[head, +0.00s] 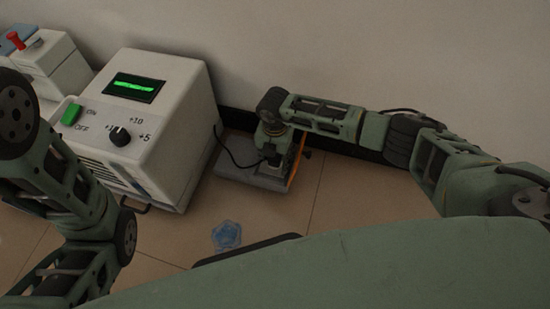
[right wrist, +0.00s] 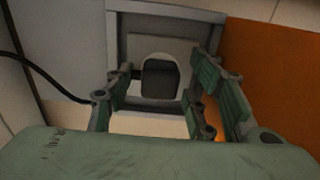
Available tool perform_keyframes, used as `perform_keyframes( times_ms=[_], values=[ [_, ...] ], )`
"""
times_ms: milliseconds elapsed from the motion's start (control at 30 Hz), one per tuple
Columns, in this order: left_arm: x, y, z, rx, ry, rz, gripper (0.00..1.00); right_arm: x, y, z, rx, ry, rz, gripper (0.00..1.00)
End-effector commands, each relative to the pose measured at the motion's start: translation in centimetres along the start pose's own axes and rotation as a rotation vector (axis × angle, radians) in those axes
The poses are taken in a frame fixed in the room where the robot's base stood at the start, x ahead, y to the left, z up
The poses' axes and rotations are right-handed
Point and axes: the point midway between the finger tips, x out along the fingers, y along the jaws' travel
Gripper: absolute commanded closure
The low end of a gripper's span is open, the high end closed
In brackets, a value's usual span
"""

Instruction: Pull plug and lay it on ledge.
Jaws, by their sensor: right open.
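In the right wrist view a dark plug (right wrist: 160,78) sits in front of a pale plate inside a grey frame (right wrist: 165,20). A black cable (right wrist: 40,73) runs in from the left towards it. My right gripper (right wrist: 158,88) is open, with one finger on each side of the plug and visible gaps on both sides. In the head view my right gripper (head: 272,142) points down over a low grey block (head: 235,170) on the floor by the wall, and largely hides the plug. My left arm shows at the left, but its gripper is out of view.
A white machine (head: 175,110) with a green display and a knob stands left of the block; the black cable leaves its side. An orange panel (right wrist: 270,75) stands close beside my right finger. A blue object (head: 227,236) lies on the tiled floor. Floor to the right is clear.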

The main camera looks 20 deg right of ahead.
Motion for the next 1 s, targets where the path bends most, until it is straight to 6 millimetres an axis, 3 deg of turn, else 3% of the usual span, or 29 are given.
perform_keyframes(
  times_ms=[633, 1000],
  values=[
    [0.45, -0.12, 0.20, 0.001, -0.001, 0.000, 1.00, 0.00, 0.02, -0.03, 0.000, 0.000, 0.000, 0.50],
    [0.44, -0.12, 0.21, 0.001, -0.002, 0.000, 1.00, -0.01, 0.01, -0.01, 0.000, 0.000, 0.000, 0.81]
  ],
)
